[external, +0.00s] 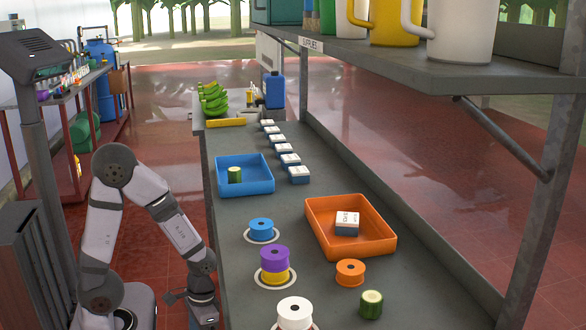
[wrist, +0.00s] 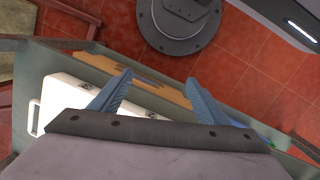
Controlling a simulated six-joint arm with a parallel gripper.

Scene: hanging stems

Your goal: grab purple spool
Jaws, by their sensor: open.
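The purple spool (external: 274,256) sits on top of a yellow spool (external: 275,278) on the grey bench, with a white ring around the foot of the stack. My gripper shows at the end of my arm, low beside the bench's left edge in the external view, left of the stack and apart from it. In the wrist view my gripper (wrist: 160,88) has its two blue-grey fingers spread with nothing between them. The purple spool does not show in the wrist view.
A blue spool (external: 261,228) stands behind the stack, a white spool (external: 295,312) in front, an orange spool (external: 350,271) to the right. An orange tray (external: 383,246) and a blue tray (external: 262,187) stand farther back. A shelf (external: 480,75) overhangs at upper right.

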